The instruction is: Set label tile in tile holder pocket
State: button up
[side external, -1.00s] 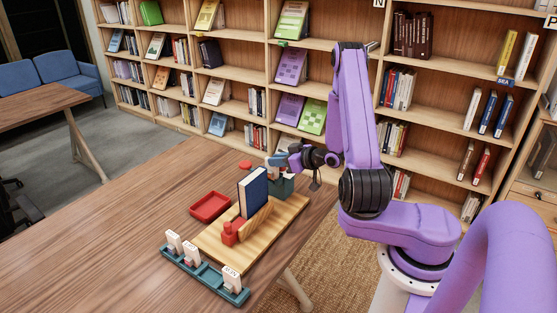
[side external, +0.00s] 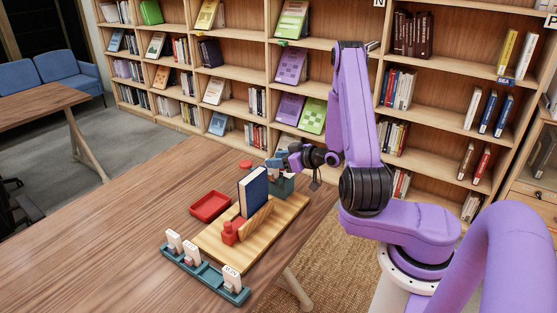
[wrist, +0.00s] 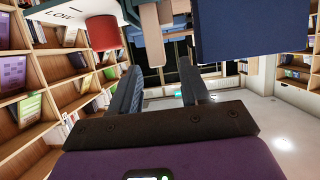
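The tile holder seems to be the long teal rack (side external: 212,277) at the table's front edge. White lettered label tiles stand in it: two at its left end (side external: 174,240) (side external: 190,252) and one near its right end (side external: 232,279). My gripper (side external: 274,163) is far from the rack, past the blue book, above a teal box (side external: 283,187).
A wooden board (side external: 212,243) carries the upright blue book (side external: 253,191), a wooden stand (side external: 256,221) and a red object (side external: 231,232). A red tray (side external: 210,206) lies beside it. In the wrist view, a red cylinder (wrist: 102,33) and the blue book (wrist: 250,32) are close. The table's left side is clear.

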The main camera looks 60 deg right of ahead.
jog(key=v, duration=1.7)
jog(key=shift+s, duration=0.2)
jog(key=shift+r, duration=0.1)
